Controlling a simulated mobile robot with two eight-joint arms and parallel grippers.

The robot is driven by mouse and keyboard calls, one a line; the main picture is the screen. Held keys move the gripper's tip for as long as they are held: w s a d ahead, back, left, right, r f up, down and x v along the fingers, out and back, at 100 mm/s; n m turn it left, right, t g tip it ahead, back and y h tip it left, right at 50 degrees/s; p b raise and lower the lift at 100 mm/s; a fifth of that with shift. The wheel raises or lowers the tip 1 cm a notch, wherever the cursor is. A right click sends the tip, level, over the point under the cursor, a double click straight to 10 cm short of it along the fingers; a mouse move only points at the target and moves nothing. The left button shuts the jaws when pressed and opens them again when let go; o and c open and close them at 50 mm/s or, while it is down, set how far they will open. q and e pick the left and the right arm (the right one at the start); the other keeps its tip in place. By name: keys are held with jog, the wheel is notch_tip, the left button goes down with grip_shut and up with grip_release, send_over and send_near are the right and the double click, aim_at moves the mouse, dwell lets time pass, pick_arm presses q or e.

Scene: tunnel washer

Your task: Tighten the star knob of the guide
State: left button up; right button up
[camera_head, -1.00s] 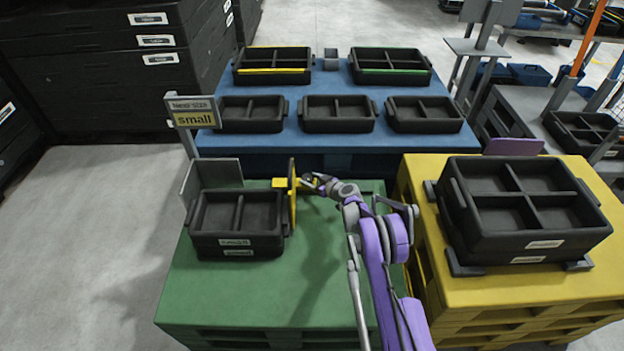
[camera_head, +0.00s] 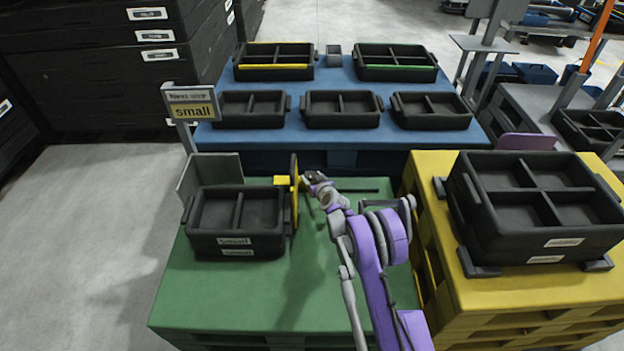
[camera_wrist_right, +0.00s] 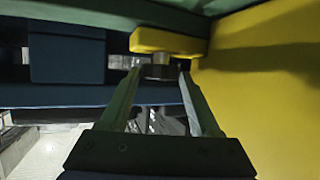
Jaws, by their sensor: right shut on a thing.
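The yellow guide (camera_head: 294,207) stands upright on the green pallet top, beside the right end of the small black trays (camera_head: 236,243). Its plate also fills the right of the wrist view (camera_wrist_right: 265,75), with a yellow block (camera_wrist_right: 168,41) sticking out from it. The star knob (camera_wrist_right: 160,71) is a small dark piece under that block. My right gripper (camera_head: 307,183) is at the guide's right side. In the wrist view its two fingertips (camera_wrist_right: 160,75) are shut on the knob, one on each side. The knob is hardly visible in the head view. My left gripper is out of view.
A grey stop plate (camera_head: 212,172) and a "small" sign (camera_head: 192,110) stand at the left. A blue table (camera_head: 345,130) with several trays is behind. A yellow pallet (camera_head: 450,280) with a large black tray (camera_head: 540,210) is at right. The green top (camera_head: 270,290) is clear in front.

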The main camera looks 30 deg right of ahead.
jog(key=o, duration=1.4)
